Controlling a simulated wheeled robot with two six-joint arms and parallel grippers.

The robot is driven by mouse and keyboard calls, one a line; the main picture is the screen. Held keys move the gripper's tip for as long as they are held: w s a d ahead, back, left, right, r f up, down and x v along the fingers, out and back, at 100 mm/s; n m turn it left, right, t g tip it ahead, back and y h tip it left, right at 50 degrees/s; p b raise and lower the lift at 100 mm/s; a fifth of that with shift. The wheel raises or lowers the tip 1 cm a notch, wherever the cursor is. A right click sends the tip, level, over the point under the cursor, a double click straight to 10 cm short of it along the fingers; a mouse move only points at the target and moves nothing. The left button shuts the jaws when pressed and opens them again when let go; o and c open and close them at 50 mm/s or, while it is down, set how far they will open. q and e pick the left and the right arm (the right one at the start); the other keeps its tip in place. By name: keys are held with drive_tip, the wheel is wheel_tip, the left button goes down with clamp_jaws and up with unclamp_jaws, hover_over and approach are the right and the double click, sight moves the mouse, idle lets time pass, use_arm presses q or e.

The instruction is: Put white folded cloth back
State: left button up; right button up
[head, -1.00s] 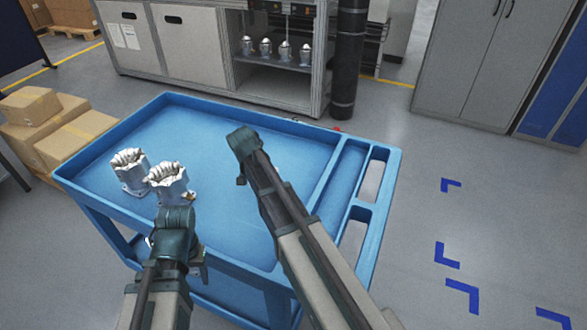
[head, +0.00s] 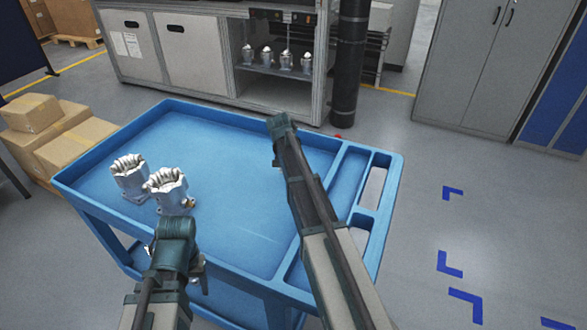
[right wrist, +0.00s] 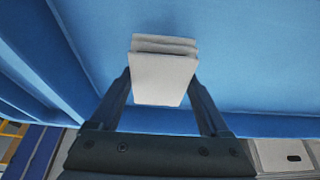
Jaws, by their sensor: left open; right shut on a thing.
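The white folded cloth (right wrist: 163,75) shows in the right wrist view as a small layered block between the two fingers of my right gripper (right wrist: 163,88), which is shut on it above the blue cart's tray. In the head view, my right gripper (head: 282,126) is over the back right part of the tray. The cloth is hidden there. My left gripper (head: 178,245) is low at the front left edge of the cart, just in front of the housings. It is open, and its fingers are mostly hidden.
Two metal housings (head: 130,178) (head: 167,190) stand on the left of the blue cart (head: 225,285). The tray's middle is clear. A divider and narrow compartments (head: 348,180) lie on its right. Several housings (head: 267,57) stand in the cabinet behind. Cardboard boxes (head: 75,148) are at the left.

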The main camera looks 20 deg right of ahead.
drive_tip(key=shift+w+d, duration=0.1)
drive_tip(key=shift+d, duration=0.1)
drive_tip(key=shift+w+d, duration=0.25)
drive_tip(key=shift+d, duration=0.2)
wheel_tip(320, 180, down, 4)
drive_tip(key=b, duration=0.4)
drive_tip(key=shift+r, duration=0.15)
drive_tip(key=shift+s, duration=0.1)
drive_tip(key=o, duration=1)
